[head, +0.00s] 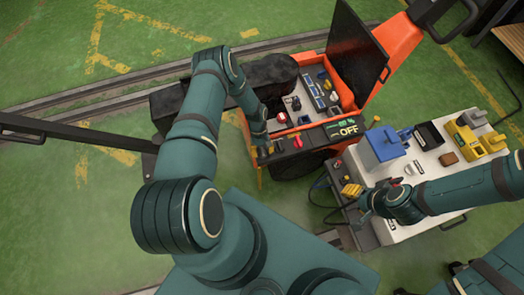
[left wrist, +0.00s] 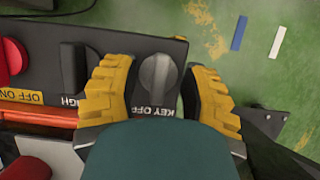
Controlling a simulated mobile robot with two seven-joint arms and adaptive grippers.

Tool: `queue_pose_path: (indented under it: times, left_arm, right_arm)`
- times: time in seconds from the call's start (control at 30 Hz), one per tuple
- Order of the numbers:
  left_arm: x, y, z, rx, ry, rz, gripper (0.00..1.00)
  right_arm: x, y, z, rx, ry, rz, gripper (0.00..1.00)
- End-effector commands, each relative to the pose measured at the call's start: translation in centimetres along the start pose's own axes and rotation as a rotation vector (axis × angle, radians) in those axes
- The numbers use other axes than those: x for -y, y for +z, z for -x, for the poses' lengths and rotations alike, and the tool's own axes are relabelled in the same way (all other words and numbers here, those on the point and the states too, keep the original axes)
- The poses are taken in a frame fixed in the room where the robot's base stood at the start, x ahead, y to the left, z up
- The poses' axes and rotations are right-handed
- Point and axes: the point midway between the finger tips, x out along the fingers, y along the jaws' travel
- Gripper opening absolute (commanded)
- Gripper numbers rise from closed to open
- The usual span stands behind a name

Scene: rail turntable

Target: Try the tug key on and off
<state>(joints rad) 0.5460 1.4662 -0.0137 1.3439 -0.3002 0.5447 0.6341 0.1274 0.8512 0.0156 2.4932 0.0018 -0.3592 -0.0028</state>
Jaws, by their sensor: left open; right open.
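The tug key (left wrist: 158,78) is a grey knob on a dark panel with the label KEY OFF below it. In the left wrist view it stands between the two yellow fingers of my left gripper (left wrist: 158,95), which is open around it with gaps on both sides. In the head view my left gripper (head: 266,152) is at the left end of the orange tug's panel (head: 302,141), and hides the key there. The tug's display (head: 345,128) reads OFF. My right gripper (head: 362,196) is open over the left side of the white cart.
Beside the key are a black switch (left wrist: 73,68) and a red knob (left wrist: 12,58). The tug's black lid (head: 355,50) stands open. The white cart (head: 405,232) holds a blue box (head: 384,147) and a yellow item (head: 468,142).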

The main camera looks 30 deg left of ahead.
Motion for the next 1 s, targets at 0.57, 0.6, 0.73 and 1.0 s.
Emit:
queue_pose_path:
  times: [0.57, 0.6, 0.73, 1.0]
  left_arm:
    - [0.0, 0.0, 0.01, 0.0, 0.0, -0.001, 0.0]
    - [0.0, 0.01, 0.0, 0.0, -0.001, -0.002, 0.0]
    - [0.0, 0.01, -0.02, 0.0, -0.007, -0.017, 0.0]
    - [-0.05, 0.02, -0.07, -0.001, -0.055, -0.131, 0.0]
  right_arm:
    - [0.01, 0.0, 0.01, 0.0, 0.0, 0.0, 0.47]
    - [0.0, 0.01, 0.01, 0.0, 0.0, 0.0, 0.47]
    - [0.0, 0.01, 0.01, 0.0, 0.0, 0.0, 0.47]
    - [0.0, 0.01, 0.0, 0.0, 0.0, 0.0, 0.47]
